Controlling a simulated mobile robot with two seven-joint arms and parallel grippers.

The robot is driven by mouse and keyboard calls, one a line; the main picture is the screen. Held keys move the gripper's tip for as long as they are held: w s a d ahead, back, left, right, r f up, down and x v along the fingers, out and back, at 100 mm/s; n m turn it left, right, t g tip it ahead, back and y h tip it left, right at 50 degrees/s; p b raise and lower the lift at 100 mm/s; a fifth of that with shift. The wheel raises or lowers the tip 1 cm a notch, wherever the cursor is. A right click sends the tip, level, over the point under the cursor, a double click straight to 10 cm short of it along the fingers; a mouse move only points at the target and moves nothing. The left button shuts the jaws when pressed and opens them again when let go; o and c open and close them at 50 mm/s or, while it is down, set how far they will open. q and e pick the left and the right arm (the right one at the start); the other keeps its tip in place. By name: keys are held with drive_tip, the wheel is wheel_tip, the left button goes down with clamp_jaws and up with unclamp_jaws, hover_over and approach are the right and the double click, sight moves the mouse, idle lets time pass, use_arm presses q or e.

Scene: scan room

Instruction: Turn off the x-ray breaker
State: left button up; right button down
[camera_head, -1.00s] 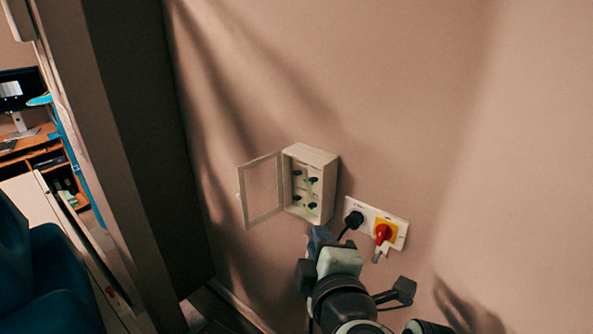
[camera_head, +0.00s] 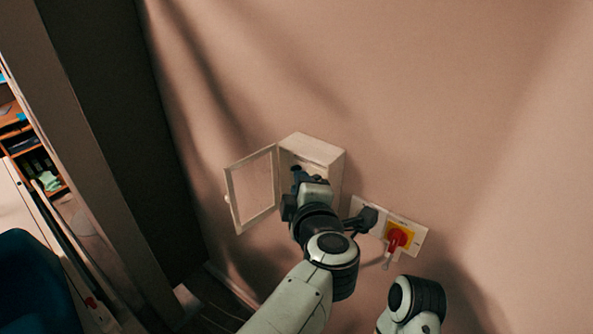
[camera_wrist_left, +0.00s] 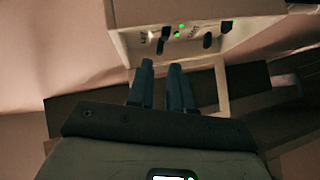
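The white breaker box (camera_head: 318,150) is fixed to the wall, its clear door (camera_head: 231,200) swung open to the left. My left gripper (camera_head: 297,172) is at the front of the box and hides most of the switches in the head view. In the left wrist view, the box (camera_wrist_left: 262,27) holds several dark switch levers (camera_wrist_left: 208,41) with small green lights. There, my left gripper (camera_wrist_left: 161,66) has its two fingertips a little apart with nothing between them, just below the levers. Contact with a lever cannot be told.
A red rotary switch on a yellow plate (camera_head: 398,236) sits on a white wall panel (camera_head: 421,240) right of the box, with a cable beside it. A dark cabinet side (camera_head: 120,110) stands to the left. The wall above is bare.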

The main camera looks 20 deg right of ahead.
sight(296, 168)
use_arm(q)
drive_tip(key=x, duration=0.5)
drive_tip(key=shift+w+f+p, duration=0.1)
drive_tip(key=shift+w+p, duration=0.2)
drive_tip(key=shift+p, duration=0.05)
